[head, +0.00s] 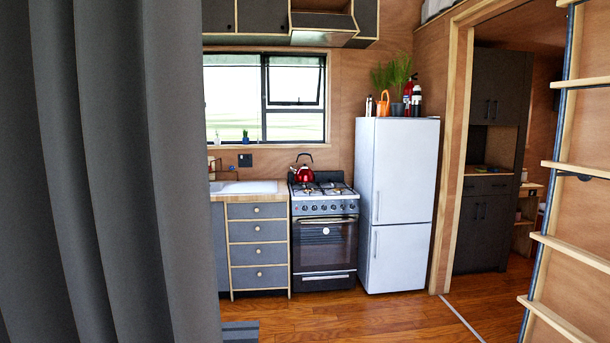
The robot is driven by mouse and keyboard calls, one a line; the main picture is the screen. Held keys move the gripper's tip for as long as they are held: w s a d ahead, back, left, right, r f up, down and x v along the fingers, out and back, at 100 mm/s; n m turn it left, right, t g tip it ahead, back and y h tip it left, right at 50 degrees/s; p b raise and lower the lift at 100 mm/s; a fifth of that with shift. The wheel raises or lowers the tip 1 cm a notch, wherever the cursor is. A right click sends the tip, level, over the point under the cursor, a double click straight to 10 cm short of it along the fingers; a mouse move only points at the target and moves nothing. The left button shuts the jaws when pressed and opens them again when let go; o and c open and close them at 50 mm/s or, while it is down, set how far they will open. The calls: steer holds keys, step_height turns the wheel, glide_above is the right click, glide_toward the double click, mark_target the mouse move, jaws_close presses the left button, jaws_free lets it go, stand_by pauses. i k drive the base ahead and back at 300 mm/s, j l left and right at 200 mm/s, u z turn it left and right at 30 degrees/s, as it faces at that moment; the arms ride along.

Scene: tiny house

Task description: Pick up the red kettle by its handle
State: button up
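The red kettle (304,174) stands upright on the back left part of the gas stove (324,232). Its dark arched handle (304,155) rises above the body, clear against the wooden wall. My gripper does not show in the head view. The kettle is across the room from me, and nothing in view touches it from above.
A grey curtain (110,170) fills the left side close to me. A white fridge (400,205) stands right of the stove; drawers (258,248) and a sink (243,187) are left. A ladder (570,165) is at the right. The wooden floor (350,318) before the stove looks clear.

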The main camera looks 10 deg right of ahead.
mark_target(304, 177)
steer(key=i+l+z, duration=0.45)
steer(key=i, duration=0.9)
steer(key=i+l+u, duration=0.15)
steer(key=i, duration=0.4)
steer(key=i+l, duration=0.1)
steer(key=i, duration=0.4)
steer(key=i+u, duration=0.25)
steer(key=i, duration=0.35)
steer(key=i+u, duration=0.2)
steer(key=i, duration=0.4)
steer(key=i+l+u, duration=0.25)
steer(key=i, duration=0.35)
steer(key=i+j+z, duration=0.25)
steer(key=i, duration=0.4)
steer(key=i+j+z, duration=0.3)
steer(key=i+j, duration=0.3)
